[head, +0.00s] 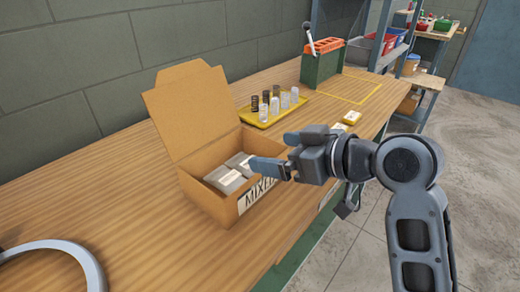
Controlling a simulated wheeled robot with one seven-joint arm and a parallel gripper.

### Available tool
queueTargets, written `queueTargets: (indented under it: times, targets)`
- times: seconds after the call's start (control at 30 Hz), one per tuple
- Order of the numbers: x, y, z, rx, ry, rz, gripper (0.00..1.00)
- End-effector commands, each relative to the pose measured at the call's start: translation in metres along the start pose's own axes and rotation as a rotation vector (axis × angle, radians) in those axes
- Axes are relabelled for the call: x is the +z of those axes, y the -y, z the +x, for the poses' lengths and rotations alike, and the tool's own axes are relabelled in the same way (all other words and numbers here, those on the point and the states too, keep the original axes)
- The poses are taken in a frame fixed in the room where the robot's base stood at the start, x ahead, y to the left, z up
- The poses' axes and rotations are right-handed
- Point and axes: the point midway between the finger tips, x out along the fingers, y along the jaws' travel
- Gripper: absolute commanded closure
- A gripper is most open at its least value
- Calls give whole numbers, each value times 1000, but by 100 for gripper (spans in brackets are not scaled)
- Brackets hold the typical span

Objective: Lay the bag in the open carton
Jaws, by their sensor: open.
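The open carton (203,199) stands on the wooden bench with its tall flap raised at the back.
A yellow tray (258,123) with dark and clear springs or vials sits behind the carton. A green machine (320,65) with an orange top and lever stands farther back. A grey ring-shaped thing (85,262) is at the lower left.

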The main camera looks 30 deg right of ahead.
Motion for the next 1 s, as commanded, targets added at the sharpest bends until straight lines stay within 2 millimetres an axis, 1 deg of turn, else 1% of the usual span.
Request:
queueTargets:
  times: [0.03,0.1,0.2,0.3,0.57,0.67,0.77,0.83,0.93,1.0]
  targets:
    - [0,0,-9,2,-1,0,5]
    - [0,0,-20,2,-2,0,5]
    - [0,0,-30,1,-1,0,5]
    - [0,0,-36,0,-1,0,5]
    - [0,1,-39,-1,0,0,5]
    - [4,3,-38,3,-3,14,5]
    - [16,11,-34,20,-13,64,5]
    - [31,20,-32,46,-24,116,5]
    - [60,34,-34,98,-36,198,5]
    - [80,44,-38,139,-42,245,5]
